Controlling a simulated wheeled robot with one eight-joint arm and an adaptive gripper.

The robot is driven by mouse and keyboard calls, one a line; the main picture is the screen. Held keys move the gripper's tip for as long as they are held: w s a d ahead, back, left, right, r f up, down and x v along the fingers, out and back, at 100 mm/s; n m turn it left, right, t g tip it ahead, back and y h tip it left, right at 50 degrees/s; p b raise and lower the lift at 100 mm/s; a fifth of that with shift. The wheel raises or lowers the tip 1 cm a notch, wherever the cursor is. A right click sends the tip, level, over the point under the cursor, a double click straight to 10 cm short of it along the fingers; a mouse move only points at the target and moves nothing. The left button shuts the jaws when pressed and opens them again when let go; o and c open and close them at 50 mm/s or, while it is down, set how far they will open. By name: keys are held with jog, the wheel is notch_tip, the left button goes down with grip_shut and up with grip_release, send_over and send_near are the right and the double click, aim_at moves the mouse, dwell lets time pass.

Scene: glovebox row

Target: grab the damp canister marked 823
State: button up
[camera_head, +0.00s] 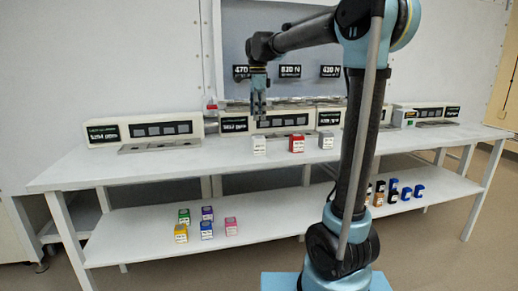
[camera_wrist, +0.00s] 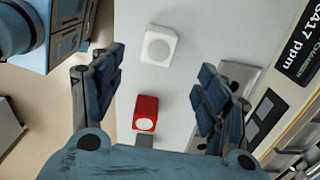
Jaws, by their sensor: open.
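Three canisters stand in a row on the white bench: a white one (camera_head: 259,149), a red one (camera_head: 297,146) and a grey one (camera_head: 326,144). Their labels are too small to read, so I cannot tell which is marked 823 or damp. My gripper (camera_head: 258,107) is open and empty, pointing down above the white canister in the head view. In the wrist view, the white canister (camera_wrist: 159,45) lies beyond the open fingers (camera_wrist: 160,88), the red canister (camera_wrist: 146,112) shows between them, and the grey one (camera_wrist: 145,141) is partly hidden by my gripper.
Instrument boxes with displays (camera_head: 140,131) line the bench's back edge. Several coloured canisters (camera_head: 206,229) stand on the lower shelf (camera_head: 265,222), with dark blue and orange ones (camera_head: 393,192) at its right, partly behind my arm. The bench's left front (camera_head: 100,174) is clear.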

aim_at(259, 137)
jog(key=f, duration=1.2)
jog(key=shift+d+f, duration=0.2)
jog(key=shift+f, duration=0.2)
jog(key=c, duration=1.2)
